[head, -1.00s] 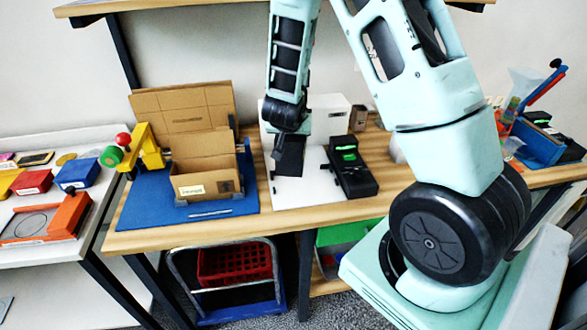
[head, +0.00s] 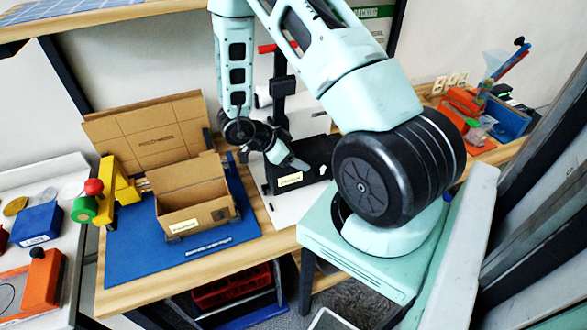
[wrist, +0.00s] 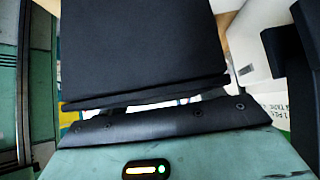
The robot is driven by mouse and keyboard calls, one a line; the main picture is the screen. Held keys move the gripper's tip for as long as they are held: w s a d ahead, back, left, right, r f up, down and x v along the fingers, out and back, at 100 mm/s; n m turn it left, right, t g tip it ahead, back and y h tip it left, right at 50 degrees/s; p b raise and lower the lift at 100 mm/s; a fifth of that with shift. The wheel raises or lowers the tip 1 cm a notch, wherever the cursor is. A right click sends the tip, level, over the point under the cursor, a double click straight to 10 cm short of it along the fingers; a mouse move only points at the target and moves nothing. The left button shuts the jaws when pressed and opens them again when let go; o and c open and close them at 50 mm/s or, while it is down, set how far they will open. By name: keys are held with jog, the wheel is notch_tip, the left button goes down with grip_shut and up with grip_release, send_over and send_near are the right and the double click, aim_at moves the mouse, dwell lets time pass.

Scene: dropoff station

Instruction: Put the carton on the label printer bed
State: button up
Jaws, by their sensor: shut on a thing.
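A black box (head: 305,172) with a yellow label and a white arrow is at my gripper (head: 290,158), over or on the white bed (head: 283,212); I cannot tell whether it touches. My gripper is shut on it. In the wrist view a broad black face (wrist: 140,45) fills the middle, close in front of my gripper's palm. The fingertips are hidden. An open brown cardboard carton (head: 192,197), also with a yellow label, stands on the blue mat (head: 170,262) to the left, apart from my gripper. A black post (head: 283,92) rises behind the black box.
A yellow fixture (head: 115,185) with a red knob and green wheel stands at the mat's left. A side table (head: 70,205) at far left holds a blue box (head: 38,222) and an orange device (head: 38,280). A red crate (head: 230,290) is below the bench. A shelf edge is overhead.

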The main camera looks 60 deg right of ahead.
notch_tip(320, 180, down, 4)
jog(key=shift+f+p, duration=0.15)
jog(key=shift+p, duration=0.35)
jog(key=shift+c, duration=0.6)
jog(key=shift+s+a+f, duration=0.1)
jog(key=shift+f, duration=0.35)
grip_shut()
jog(key=o, duration=1.3)
grip_release()
jog(key=shift+c, duration=0.2)
jog(key=o, duration=0.3)
jog(key=shift+f, duration=0.1)
